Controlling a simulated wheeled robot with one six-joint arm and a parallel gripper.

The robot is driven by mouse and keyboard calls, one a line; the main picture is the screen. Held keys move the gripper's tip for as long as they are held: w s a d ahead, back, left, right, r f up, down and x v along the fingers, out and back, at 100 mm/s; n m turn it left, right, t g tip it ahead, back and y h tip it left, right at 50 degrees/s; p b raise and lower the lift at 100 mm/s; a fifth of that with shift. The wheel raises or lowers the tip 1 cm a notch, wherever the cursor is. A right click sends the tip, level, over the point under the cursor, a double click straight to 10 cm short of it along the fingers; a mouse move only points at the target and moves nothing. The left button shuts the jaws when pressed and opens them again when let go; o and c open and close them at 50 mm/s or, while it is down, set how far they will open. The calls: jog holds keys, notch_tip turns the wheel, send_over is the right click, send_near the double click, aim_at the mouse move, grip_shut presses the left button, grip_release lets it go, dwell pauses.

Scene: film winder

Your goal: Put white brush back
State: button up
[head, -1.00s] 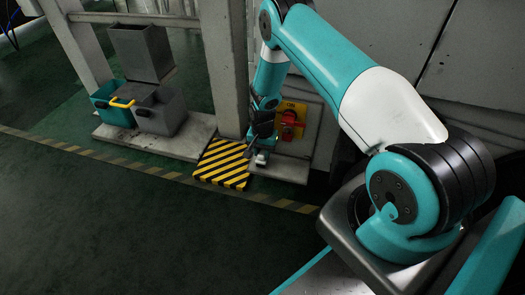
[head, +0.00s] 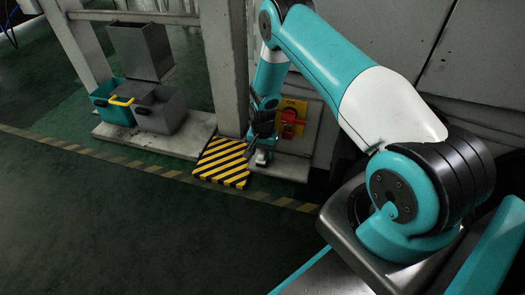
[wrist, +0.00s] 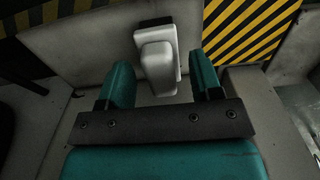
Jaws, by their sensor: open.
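The white brush (wrist: 157,58), a pale block with a rounded front, shows in the wrist view just beyond and between the fingertips of my gripper (wrist: 160,78). My gripper is open, with a finger to each side and gaps visible between them and the block. In the head view my gripper (head: 260,141) is low by the grey post, and the small pale brush (head: 262,157) shows just below it. The jaws are too small there to make out. The back of the brush is hidden.
A yellow-and-black striped plate (head: 222,163) lies left of my gripper. A grey post (head: 226,70) stands close behind it. A red switch on a yellow plate (head: 291,119) is just right. Teal (head: 110,104) and grey bins (head: 162,110) stand further left. The floor in front is clear.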

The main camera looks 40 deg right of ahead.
notch_tip(320, 180, up, 17)
jog(key=p, duration=0.6)
jog(key=s+a+r+n+y, duration=0.1)
jog(key=a+r+n, duration=0.3)
jog(key=a+r, duration=0.6)
jog(key=s+a+r+n+y, duration=0.1)
jog(key=s+a+r+n, duration=0.3)
jog(key=s+a+r, duration=0.35)
jog(key=s+a+r+n+y, duration=0.1)
jog(key=s+a+r+n, duration=0.35)
jog(key=s+r, duration=0.55)
jog(key=s+a+r+n+y, duration=0.15)
jog(key=s+r+n, duration=0.3)
jog(key=s, duration=0.55)
notch_tip(320, 180, up, 31)
jog(key=p, duration=3.1)
jog(key=shift+w, duration=0.35)
jog(key=shift+a+f, duration=0.1)
